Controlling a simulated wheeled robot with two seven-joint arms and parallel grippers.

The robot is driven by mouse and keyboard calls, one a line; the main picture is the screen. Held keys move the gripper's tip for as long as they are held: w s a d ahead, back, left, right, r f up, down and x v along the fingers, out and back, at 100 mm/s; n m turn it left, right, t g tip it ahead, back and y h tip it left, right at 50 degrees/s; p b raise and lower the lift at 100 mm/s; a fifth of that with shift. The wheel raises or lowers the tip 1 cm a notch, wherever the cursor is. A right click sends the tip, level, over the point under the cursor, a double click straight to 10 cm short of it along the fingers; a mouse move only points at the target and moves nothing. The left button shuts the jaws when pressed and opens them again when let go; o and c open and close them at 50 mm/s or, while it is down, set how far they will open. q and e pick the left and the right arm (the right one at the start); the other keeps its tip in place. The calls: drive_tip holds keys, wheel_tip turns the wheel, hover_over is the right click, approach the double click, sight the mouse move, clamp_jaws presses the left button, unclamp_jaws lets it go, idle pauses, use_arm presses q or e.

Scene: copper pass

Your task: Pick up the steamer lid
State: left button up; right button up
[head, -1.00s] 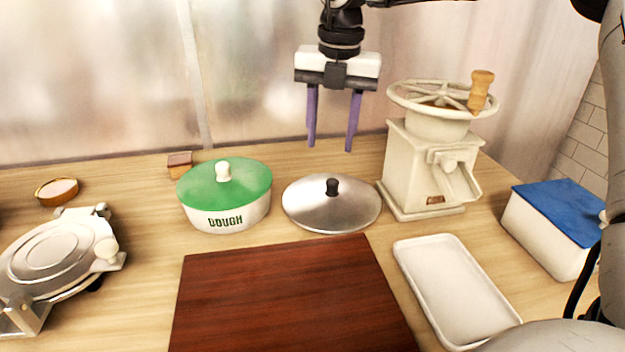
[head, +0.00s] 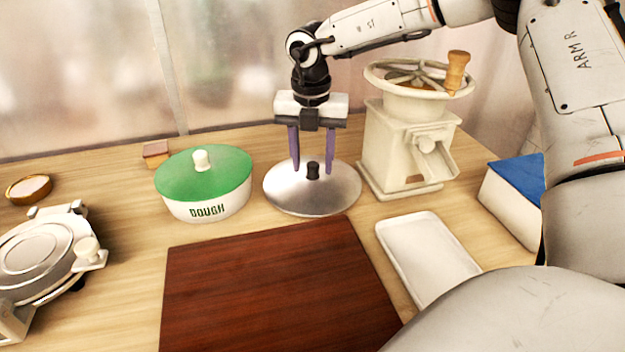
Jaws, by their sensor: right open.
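The steamer lid (head: 312,195) is a shallow silver metal dome with a small black knob (head: 313,171) on top. It lies on the wooden table in the middle of the head view. My right gripper (head: 312,170) is open, pointing down over the lid, with its two purple fingers on either side of the knob. The fingertips are at about knob height in the picture; I cannot tell whether they touch the lid. My left gripper is not in view.
A white dough tub (head: 205,195) with a green lid stands close left of the steamer lid. A cream grinder (head: 405,150) stands close right. A dark red board (head: 270,290) lies in front, with a white tray (head: 430,255) beside it. A silver press (head: 40,255) is at far left.

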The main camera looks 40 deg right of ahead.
clamp_jaws()
drive_tip(key=shift+r, duration=0.15)
